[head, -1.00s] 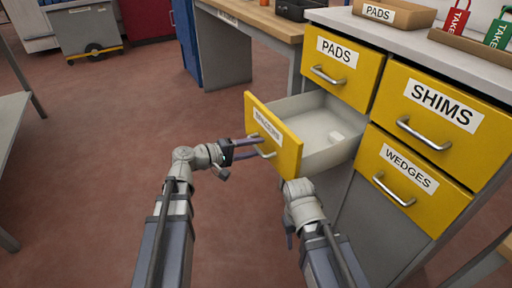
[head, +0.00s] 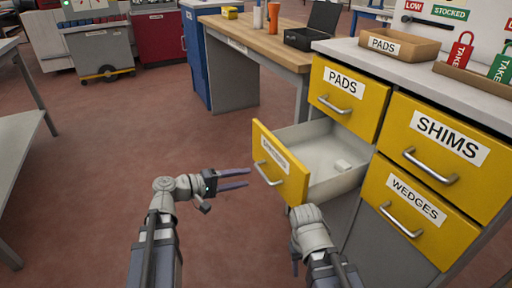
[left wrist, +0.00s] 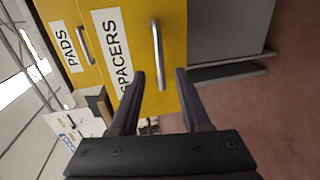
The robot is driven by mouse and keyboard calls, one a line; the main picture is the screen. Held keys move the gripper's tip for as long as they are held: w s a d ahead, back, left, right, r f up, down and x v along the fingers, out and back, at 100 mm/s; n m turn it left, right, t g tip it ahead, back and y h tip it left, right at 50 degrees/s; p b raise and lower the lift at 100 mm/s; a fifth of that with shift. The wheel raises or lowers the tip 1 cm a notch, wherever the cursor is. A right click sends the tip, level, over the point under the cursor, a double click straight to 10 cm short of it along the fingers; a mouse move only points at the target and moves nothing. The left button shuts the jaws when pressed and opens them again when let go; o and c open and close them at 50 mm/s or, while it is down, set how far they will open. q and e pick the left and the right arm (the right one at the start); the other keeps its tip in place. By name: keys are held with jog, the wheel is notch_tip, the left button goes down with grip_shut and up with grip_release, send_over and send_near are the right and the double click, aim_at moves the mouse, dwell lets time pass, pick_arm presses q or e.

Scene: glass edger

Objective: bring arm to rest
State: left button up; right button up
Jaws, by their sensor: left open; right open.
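My left gripper (head: 234,179) is open and empty, just left of the pulled-out yellow drawer (head: 288,172). Its fingers point toward the drawer front and are apart from the handle (head: 268,174). In the left wrist view the open fingers (left wrist: 160,100) frame the drawer front, labelled SPACERS, with its metal handle (left wrist: 158,55) ahead of them.
Closed yellow drawers labelled PADS (head: 344,96), SHIMS (head: 434,138) and WEDGES (head: 413,205) fill the cabinet at right. A wooden workbench (head: 262,42) stands behind. A grey shelf (head: 18,130) is at the left edge. Red floor (head: 110,150) is clear on the left.

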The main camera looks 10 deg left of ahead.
pick_arm(q)
jog(key=s+d+f+m+g+y, duration=0.3)
jog(key=s+d+f+m+g, duration=0.25)
jog(key=d+f, duration=0.45)
jog(key=s+f+m+g+y, duration=0.4)
jog(key=s+f+m+y, duration=0.25)
jog(key=s+y, duration=0.4)
notch_tip(320, 180, up, 37)
jog(key=n+p, duration=0.1)
jog(key=p, duration=3.7)
jog(key=shift+a+r, duration=0.2)
jog(key=shift+a, duration=0.1)
pick_arm(e)
notch_tip(320, 180, up, 38)
jog(key=shift+r, duration=0.25)
pick_arm(q)
jog(key=shift+w+a+y, duration=0.1)
jog(key=shift+y, duration=0.15)
pick_arm(e)
jog(key=shift+a, duration=0.1)
